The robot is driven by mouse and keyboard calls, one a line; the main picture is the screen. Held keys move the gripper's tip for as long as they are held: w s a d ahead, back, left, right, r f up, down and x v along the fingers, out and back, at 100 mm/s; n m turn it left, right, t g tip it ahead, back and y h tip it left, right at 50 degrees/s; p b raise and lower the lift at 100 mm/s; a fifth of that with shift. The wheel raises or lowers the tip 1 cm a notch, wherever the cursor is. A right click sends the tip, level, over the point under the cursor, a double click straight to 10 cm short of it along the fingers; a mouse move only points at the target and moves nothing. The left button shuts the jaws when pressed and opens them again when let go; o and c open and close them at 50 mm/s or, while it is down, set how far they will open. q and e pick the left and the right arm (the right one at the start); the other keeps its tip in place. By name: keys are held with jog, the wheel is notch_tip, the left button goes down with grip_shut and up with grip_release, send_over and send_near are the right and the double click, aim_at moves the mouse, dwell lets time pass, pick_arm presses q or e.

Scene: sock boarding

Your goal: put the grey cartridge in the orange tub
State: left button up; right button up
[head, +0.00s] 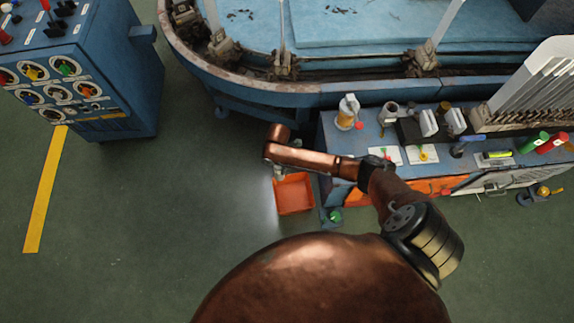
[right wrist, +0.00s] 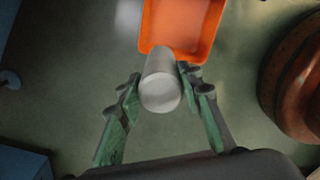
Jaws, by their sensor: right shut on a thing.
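The grey cartridge (right wrist: 161,82) is a pale cylinder between the fingertips of my right gripper (right wrist: 158,84) in the right wrist view. The gripper is shut on it. The orange tub (right wrist: 182,27) lies just beyond the cartridge in that view, and the cartridge's far end overlaps the tub's near rim in the picture. In the head view the orange tub (head: 294,194) is on the floor, and my right gripper (head: 279,173) is at its upper left edge, mostly hidden by my arm. The cartridge cannot be made out there. My left gripper is not in view.
A blue bench (head: 375,128) with bottles, cards and tools stands right of the tub. A large blue machine (head: 330,95) spans the back. A blue control cabinet (head: 115,70) stands at the left. The green floor left of the tub is clear.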

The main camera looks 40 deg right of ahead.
pick_arm(q)
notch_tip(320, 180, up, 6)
jog(key=b, duration=0.5)
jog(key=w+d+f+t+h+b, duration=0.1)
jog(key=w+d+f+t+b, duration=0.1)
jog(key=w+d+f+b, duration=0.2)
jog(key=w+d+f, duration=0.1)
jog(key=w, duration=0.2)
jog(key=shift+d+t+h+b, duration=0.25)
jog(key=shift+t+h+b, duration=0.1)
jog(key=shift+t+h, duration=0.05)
pick_arm(e)
jog(key=s+d+f+n, duration=0.1)
jog(key=s+f, duration=0.2)
jog(key=f, duration=0.9)
jog(key=s+d+f+n, duration=0.2)
jog(key=s+f, duration=0.1)
jog(key=f, duration=0.9)
jog(key=shift+n, duration=0.3)
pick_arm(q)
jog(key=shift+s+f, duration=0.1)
pick_arm(e)
jog(key=shift+s+d, duration=0.1)
jog(key=shift+f, duration=0.15)
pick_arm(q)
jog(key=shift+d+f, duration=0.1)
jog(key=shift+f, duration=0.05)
pick_arm(e)
jog(key=o, duration=1.3)
jog(key=shift+c, duration=0.2)
